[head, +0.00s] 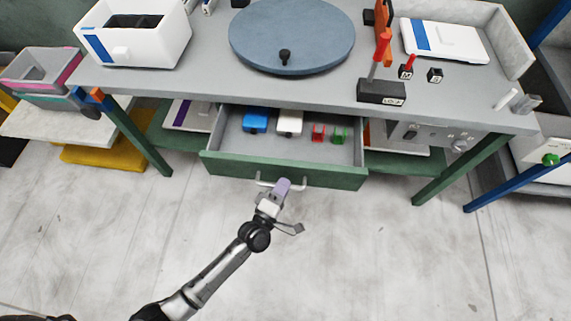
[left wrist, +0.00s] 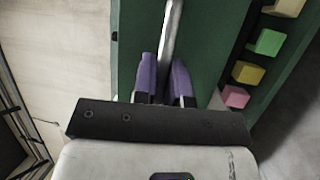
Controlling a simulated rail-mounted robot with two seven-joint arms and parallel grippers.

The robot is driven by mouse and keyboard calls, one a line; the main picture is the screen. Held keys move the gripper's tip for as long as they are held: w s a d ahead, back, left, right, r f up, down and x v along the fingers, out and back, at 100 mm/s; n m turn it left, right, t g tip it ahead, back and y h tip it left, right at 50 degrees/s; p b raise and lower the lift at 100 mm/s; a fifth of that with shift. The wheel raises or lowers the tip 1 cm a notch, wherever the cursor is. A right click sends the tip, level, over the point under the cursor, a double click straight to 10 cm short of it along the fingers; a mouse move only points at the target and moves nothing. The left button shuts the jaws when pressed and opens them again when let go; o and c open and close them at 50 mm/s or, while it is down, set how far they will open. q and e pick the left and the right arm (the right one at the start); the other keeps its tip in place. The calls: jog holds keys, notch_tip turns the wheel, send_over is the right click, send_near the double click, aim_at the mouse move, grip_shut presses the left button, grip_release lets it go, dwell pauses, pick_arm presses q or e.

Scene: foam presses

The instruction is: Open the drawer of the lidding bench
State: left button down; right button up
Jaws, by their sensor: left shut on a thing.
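The lidding bench (head: 200,85) has a grey top and green legs. Its drawer (head: 225,168) has a green front and stands pulled out below the top, with its inside showing. The pale bar handle (head: 300,186) is on the drawer front. My left gripper (head: 281,187) is at this handle, its purple fingers shut on it. In the left wrist view the fingers (left wrist: 163,72) sit on both sides of the handle bar (left wrist: 173,25), against the green front. My right gripper is not in view.
In the drawer lie a blue block (head: 255,121), a white block (head: 289,122), and red (head: 318,132) and green (head: 339,134) pieces. A blue round plate (head: 292,30) and a white box (head: 135,35) stand on the bench. The floor (head: 400,255) in front is clear.

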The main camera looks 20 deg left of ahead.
pick_arm(q)
jog(key=s+d+p, duration=0.3)
jog(key=s+d, duration=0.1)
jog(key=s, duration=1.1)
jog(key=shift+s+p, duration=0.3)
jog(key=shift+s, duration=0.1)
jog(key=c, duration=1.2)
grip_release()
jog(key=p+v, duration=0.1)
jog(key=v, duration=1.3)
jog(key=shift+w, duration=0.1)
